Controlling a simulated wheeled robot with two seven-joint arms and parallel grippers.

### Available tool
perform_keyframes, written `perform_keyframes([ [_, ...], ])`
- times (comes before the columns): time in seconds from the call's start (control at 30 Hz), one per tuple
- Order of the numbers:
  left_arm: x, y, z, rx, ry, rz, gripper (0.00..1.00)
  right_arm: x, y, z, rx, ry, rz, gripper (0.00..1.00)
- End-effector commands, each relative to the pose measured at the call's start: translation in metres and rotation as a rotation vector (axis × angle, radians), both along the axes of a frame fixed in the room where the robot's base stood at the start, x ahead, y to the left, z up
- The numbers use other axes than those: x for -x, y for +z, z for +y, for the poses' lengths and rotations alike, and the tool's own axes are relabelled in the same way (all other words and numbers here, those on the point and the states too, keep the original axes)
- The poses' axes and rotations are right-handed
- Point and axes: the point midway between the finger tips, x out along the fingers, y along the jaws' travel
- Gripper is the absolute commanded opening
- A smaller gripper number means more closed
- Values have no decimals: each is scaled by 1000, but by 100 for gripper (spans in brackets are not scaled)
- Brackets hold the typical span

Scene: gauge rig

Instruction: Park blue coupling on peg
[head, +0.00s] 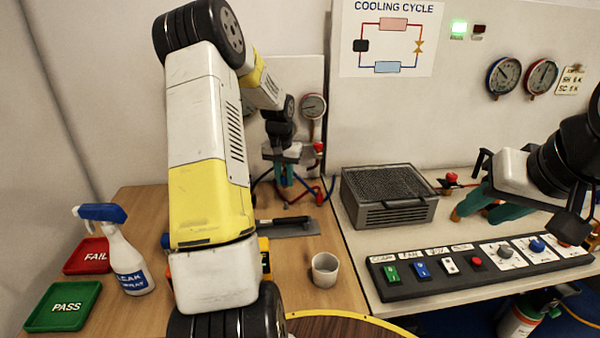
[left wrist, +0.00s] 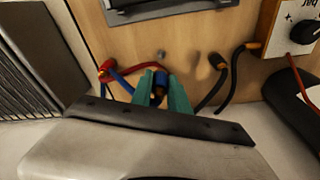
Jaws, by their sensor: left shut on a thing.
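My left gripper (head: 285,178) is low over the back of the wooden bench, near the coloured hoses. In the left wrist view its teal fingers (left wrist: 160,92) are shut on the blue coupling (left wrist: 158,91), at the end of a blue hose (left wrist: 121,82). In the head view the coupling is too small to make out. A small grey stub (left wrist: 160,54), possibly the peg, shows just beyond the fingertips, apart from the coupling. My right gripper (head: 500,212) is at the right, above the pale bench behind the switch panel, its teal fingers apart.
A red-ended hose (left wrist: 105,70) and black hoses (left wrist: 225,80) lie either side of the left fingers. A grey finned box (head: 390,196) stands to the right. A white cup (head: 325,270), a spray bottle (head: 128,262) and red and green trays (head: 62,307) stand nearer.

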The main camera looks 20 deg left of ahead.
Motion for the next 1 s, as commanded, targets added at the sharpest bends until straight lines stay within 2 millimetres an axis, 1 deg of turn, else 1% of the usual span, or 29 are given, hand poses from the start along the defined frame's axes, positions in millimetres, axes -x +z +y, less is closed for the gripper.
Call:
perform_keyframes([
  [0.33, 3, 0, -1, -1, 8, 1, 0, 0, 0, 0, 0, 0, 0, 38],
  [0.47, 2, -9, -1, 1, 7, 2, 0, 0, 0, 0, 0, 0, 0, 38],
  [0.8, 2, -39, -1, 0, 7, 2, 0, 0, 0, 0, 0, 0, 0, 38],
  [1.0, 2, -49, -1, 0, 8, 1, 0, 0, 0, 0, 0, 0, 0, 38],
])
